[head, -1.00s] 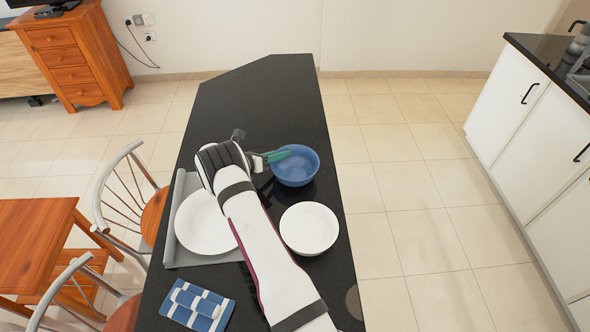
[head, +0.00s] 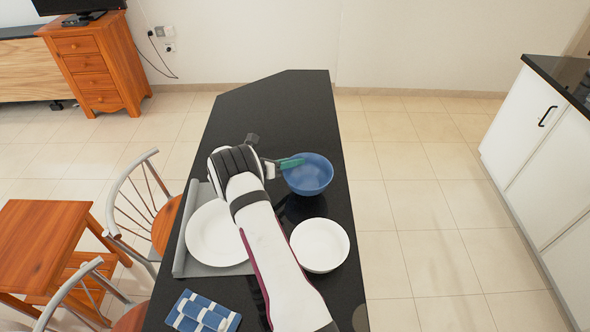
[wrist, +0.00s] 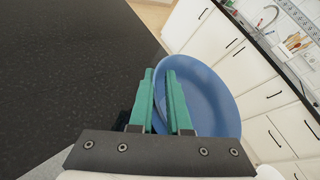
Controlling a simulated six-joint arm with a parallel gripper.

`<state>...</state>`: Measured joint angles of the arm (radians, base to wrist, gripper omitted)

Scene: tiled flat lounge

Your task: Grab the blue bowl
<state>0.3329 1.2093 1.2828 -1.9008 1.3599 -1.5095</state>
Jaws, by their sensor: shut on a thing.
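The blue bowl (head: 311,181) is at the right side of the black counter, beyond the white bowl. My gripper (head: 290,163) reaches it from the left, with its green fingers at the bowl's left rim. In the wrist view my gripper (wrist: 162,90) is shut on the rim of the blue bowl (wrist: 212,100), one finger on each side of the wall. The bowl looks tilted in the wrist view. A dark gap and reflection show below it in the head view, so it seems to be raised above the counter.
A white bowl (head: 320,245) stands close in front of the blue bowl. A white plate (head: 212,238) lies on a grey mat (head: 182,262), left of my arm. A blue striped cloth (head: 203,312) lies near the front. The counter's far part (head: 275,105) is clear.

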